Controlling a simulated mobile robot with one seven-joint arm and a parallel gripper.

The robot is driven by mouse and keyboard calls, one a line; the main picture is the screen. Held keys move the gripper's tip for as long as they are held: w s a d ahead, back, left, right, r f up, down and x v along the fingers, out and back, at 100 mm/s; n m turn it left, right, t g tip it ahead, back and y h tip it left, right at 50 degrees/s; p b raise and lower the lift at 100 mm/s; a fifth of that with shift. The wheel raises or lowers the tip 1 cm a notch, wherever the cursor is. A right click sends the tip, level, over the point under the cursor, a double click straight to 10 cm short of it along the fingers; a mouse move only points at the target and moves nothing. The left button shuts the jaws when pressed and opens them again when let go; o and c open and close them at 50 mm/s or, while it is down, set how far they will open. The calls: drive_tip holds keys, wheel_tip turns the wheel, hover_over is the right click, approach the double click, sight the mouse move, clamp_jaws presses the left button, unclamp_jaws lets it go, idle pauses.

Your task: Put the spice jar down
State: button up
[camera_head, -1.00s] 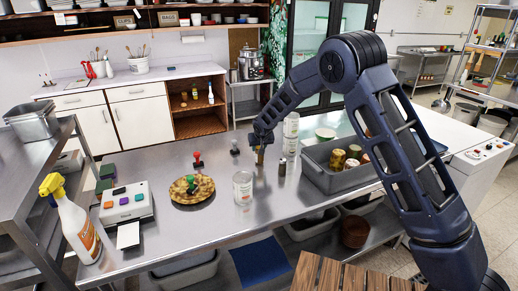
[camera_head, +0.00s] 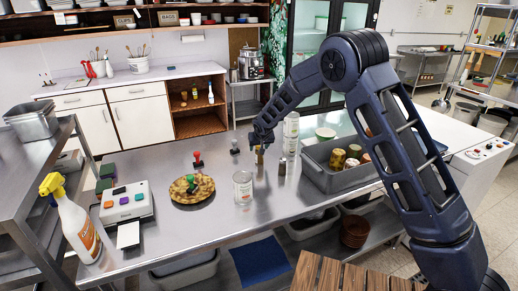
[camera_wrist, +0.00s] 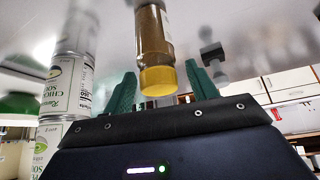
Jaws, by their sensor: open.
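The spice jar (camera_head: 259,157) stands upright on the steel counter (camera_head: 215,222), just below my gripper (camera_head: 262,144). In the wrist view, which is upside down, it is a clear jar of brown spice (camera_wrist: 152,32) with a yellow lid. My gripper's green fingers (camera_wrist: 160,72) are spread on either side of the lid, with visible gaps, so they are open and hold nothing. The jar's base is cut off at the top of the wrist view.
Stacked white cans (camera_head: 291,130) and a small dark-topped jar (camera_head: 282,166) stand close on the right. A grey tub (camera_head: 335,183) of jars is beyond them.

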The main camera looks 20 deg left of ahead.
drive_tip(key=v, duration=1.1)
drive_tip(key=shift+r, duration=0.15)
drive_tip(key=shift+d, duration=0.1)
drive_tip(key=w+d+r+m, duration=0.1)
drive_tip(key=d+r, duration=0.3)
drive_tip(key=d, duration=0.5)
drive_tip(key=w+d+r+m+h, duration=0.1)
drive_tip(key=d+r, duration=0.4)
drive_tip(key=d, duration=0.4)
drive_tip(key=w+d+r+m, duration=0.1)
drive_tip(key=d+r, duration=0.3)
drive_tip(key=d, duration=0.5)
drive_tip(key=s+d+r+m+h, duration=0.1)
drive_tip(key=s+d+r, duration=0.25)
drive_tip(key=d, duration=0.65)
drive_tip(key=s+d+r+m, duration=0.15)
drive_tip(key=s+d, duration=0.35)
drive_tip(key=d, duration=0.6)
drive_tip(key=s+d, duration=0.7)
drive_tip(key=s, duration=0.3)
drive_tip(key=s+d+f+m+g+h, duration=0.1)
drive_tip(key=s+d, duration=0.7)
drive_tip(key=s, duration=0.3)
drive_tip(key=shift+s+f+h, duration=0.15)
drive_tip(key=shift+f+h, duration=0.05)
drive_tip(key=shift+h, duration=0.1)
